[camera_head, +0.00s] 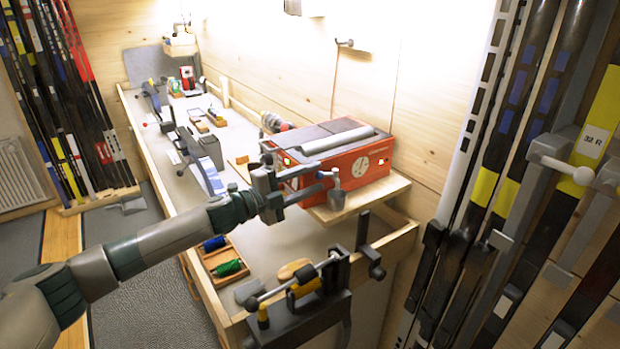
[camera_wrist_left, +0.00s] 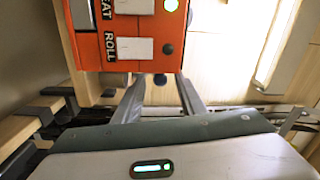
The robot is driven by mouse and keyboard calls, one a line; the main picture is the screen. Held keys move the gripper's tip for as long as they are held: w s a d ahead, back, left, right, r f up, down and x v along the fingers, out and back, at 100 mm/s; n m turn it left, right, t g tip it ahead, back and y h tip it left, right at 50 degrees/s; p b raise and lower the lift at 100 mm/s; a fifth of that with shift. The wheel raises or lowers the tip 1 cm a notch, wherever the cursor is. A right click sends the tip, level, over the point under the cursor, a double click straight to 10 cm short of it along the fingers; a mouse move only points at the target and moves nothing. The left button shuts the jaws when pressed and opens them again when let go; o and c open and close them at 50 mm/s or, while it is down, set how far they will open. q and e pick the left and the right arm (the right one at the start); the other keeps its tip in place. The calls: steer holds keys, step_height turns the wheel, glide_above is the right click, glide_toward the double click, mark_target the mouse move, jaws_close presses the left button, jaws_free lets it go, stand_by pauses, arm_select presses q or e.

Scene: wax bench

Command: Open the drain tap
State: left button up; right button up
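The red wax machine (camera_head: 368,163) with a grey roller on top sits on a wooden shelf at the bench's right end. My left gripper (camera_head: 325,181) is at the machine's near end, its fingers apart. A grey rounded piece (camera_head: 337,197), possibly the drain tap, shows right at the fingertips. In the left wrist view, the two fingers (camera_wrist_left: 158,90) point toward the red panel marked "ROLL" (camera_wrist_left: 125,47). A small dark round knob (camera_wrist_left: 160,79) shows between them below the panel; I cannot tell whether they touch it. My right gripper is out of view.
A black clamp vise (camera_head: 305,290) stands at the bench's near end. A wooden tray (camera_head: 213,262) with green and blue spools lies left of it. Skis stand on the right (camera_head: 515,110) and left (camera_head: 60,110). Open floor lies left of the bench.

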arm_select(q)
jaws_close()
